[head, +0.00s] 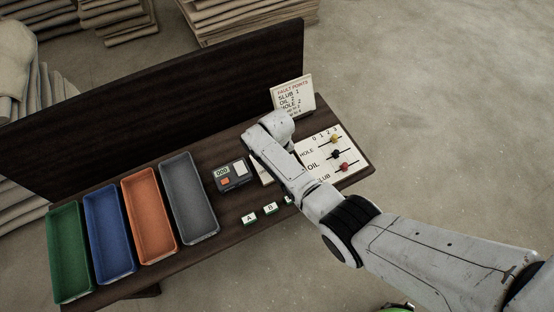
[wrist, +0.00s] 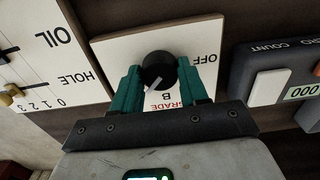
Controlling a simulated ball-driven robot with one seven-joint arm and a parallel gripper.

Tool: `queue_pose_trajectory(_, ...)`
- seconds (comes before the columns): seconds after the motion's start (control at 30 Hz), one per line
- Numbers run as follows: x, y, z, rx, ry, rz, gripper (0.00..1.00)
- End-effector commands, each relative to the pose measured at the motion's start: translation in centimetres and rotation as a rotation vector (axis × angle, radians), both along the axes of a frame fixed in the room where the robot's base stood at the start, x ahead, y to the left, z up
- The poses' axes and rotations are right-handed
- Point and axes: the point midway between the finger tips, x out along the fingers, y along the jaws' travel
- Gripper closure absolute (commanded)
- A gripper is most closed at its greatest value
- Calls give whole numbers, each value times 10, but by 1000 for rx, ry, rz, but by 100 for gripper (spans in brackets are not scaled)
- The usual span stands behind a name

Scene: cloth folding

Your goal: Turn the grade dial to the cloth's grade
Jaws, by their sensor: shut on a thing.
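The grade dial (wrist: 158,72) is a round black knob with a white pointer mark, on a white plate (wrist: 118,52). The plate reads OFF, B and GRADE, upside down or turned in the wrist view; other letters are hidden. The pointer mark slants toward the lower left, a little left of the B. My gripper (wrist: 160,80) is shut on the dial, one teal finger on each side. In the head view my arm covers the dial and most of its plate. No cloth shows on the table.
The fault tally board (head: 327,160) with beads is right of the dial; a fault points card (head: 293,97) stands behind. Left are a counter (head: 232,174) reading 000, lettered tags (head: 249,219), and grey (head: 189,199), orange (head: 149,216), blue (head: 109,233) and green (head: 69,253) trays.

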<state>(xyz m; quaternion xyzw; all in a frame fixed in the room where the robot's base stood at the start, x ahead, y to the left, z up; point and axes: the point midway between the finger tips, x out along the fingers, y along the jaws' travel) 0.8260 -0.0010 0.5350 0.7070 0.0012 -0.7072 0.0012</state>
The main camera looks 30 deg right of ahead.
Motion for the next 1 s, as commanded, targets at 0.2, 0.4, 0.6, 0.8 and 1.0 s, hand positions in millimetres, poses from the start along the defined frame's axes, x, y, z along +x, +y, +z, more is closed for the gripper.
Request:
queue_pose_trajectory(0.2,0,0,0,0,0,-20,87)
queue_pose_trajectory(0.4,0,0,0,0,0,-21,87)
queue_pose_trajectory(0.6,0,0,0,0,0,-20,48)
queue_pose_trajectory(0.8,0,0,0,0,0,-19,31)
queue_pose_trajectory(1.0,0,0,0,0,0,-19,31)
